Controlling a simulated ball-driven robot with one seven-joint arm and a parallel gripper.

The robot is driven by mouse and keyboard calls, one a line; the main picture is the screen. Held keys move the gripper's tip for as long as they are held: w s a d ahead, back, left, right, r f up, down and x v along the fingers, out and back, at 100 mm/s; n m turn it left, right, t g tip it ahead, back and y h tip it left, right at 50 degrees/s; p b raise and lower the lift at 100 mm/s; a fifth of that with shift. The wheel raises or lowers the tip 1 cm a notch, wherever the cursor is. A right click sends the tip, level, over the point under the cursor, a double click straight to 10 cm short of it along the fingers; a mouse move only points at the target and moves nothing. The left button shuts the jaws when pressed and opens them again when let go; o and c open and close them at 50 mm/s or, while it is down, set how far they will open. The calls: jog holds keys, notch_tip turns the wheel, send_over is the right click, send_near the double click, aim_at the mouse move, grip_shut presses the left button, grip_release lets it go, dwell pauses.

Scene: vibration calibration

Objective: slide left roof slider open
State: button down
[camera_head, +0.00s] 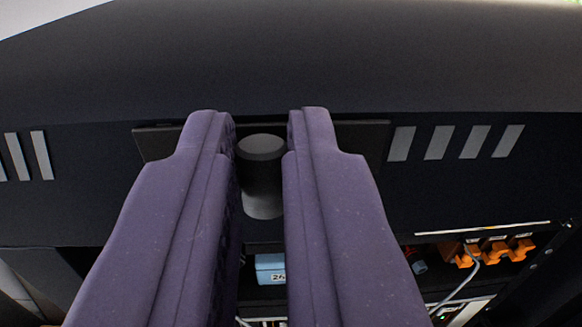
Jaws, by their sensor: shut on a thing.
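The left roof slider (361,135) shows as a dark flat plate in the black panel, with a short dark grey round knob (262,172) standing out from its middle. My gripper (262,130), with two purple fingers, is around the knob, one finger on each side. It is shut on the knob. The fingers hide part of the plate on both sides of the knob.
The dark panel (480,205) has grey slanted stripes on both sides of the slider. Below it is an open rack with a light blue block (271,268), orange connectors (488,252) and a grey cable (463,287). A smooth dark surface lies above.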

jog(key=c, duration=1.1)
grip_release()
jog(key=shift+a, duration=0.5)
jog(key=shift+s+d, duration=0.15)
jog(key=shift+d, duration=0.15)
jog(key=s, duration=0.7)
jog(key=shift+s+a, duration=0.1)
jog(key=shift+s, duration=0.25)
jog(key=shift+f, duration=0.1)
